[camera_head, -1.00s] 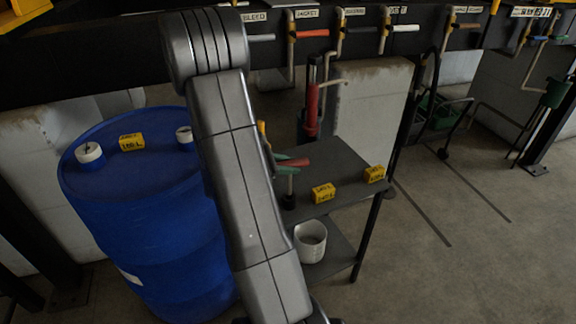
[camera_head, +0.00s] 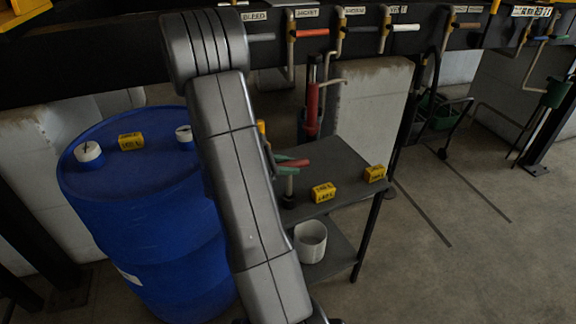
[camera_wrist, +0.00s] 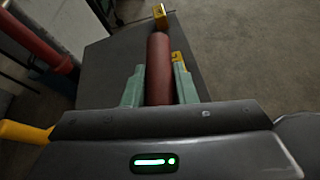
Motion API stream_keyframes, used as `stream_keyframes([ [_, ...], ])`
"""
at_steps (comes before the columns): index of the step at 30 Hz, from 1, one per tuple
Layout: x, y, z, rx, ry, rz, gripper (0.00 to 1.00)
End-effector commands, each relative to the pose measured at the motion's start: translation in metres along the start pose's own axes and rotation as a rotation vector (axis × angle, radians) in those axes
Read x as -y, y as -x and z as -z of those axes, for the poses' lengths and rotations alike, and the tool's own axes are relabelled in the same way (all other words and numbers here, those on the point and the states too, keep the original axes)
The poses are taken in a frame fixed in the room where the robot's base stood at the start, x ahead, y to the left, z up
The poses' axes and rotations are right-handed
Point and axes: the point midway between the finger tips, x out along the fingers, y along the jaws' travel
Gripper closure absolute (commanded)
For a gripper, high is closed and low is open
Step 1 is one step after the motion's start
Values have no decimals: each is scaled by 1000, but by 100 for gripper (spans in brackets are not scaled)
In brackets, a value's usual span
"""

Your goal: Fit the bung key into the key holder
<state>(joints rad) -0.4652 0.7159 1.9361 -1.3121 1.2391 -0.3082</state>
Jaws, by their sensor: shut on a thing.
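My gripper (camera_wrist: 158,92) has pale green fingers shut on both sides of a dark red cylinder (camera_wrist: 157,60), seemingly the bung key's handle. The cylinder points away from the wrist over the grey table. In the head view, the red handle (camera_head: 299,163) and green fingers show just right of my arm, above the near left part of the table. A short grey post with a dark foot (camera_head: 288,199) stands below them; I cannot tell whether it is the key holder or part of the key. The key's lower end is hidden in the wrist view.
Two yellow labelled blocks (camera_head: 323,192) (camera_head: 375,173) sit on the grey table (camera_head: 345,160). A white bucket (camera_head: 310,243) is on its lower shelf. A blue drum (camera_head: 135,215) stands left. A red upright cylinder (camera_head: 313,110) stands behind. Open floor lies right.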

Motion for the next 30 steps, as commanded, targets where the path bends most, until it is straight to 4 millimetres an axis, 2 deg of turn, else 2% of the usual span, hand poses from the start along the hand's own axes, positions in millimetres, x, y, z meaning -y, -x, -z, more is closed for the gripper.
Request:
stream_keyframes([
  [30,5,-11,24,0,0,0,100],
])
